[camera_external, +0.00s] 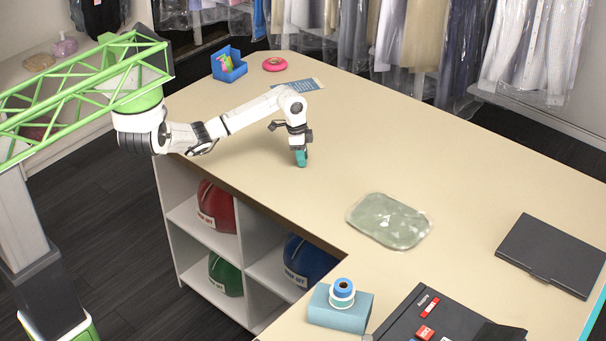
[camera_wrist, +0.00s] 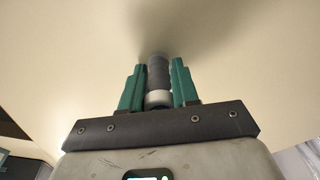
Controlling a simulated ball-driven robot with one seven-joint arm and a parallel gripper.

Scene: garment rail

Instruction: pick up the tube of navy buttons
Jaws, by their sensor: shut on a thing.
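My gripper (camera_external: 301,160) is over the beige counter (camera_external: 400,140), pointing down, with its teal fingertips close to the surface. In the wrist view my gripper (camera_wrist: 158,85) is shut on a dark tube (camera_wrist: 159,72) with a white end (camera_wrist: 158,98), taken to be the tube of navy buttons. One finger lies on each side of the tube. In the external view the fingers hide it. I cannot tell whether the tube touches the counter.
A blue bin (camera_external: 229,66), a pink ring (camera_external: 275,64) and a flat card (camera_external: 298,86) lie at the back left. A plastic-wrapped packet (camera_external: 389,221), a black case (camera_external: 551,256) and a teal block (camera_external: 340,313) with rolls lie right and front. The counter around my gripper is clear.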

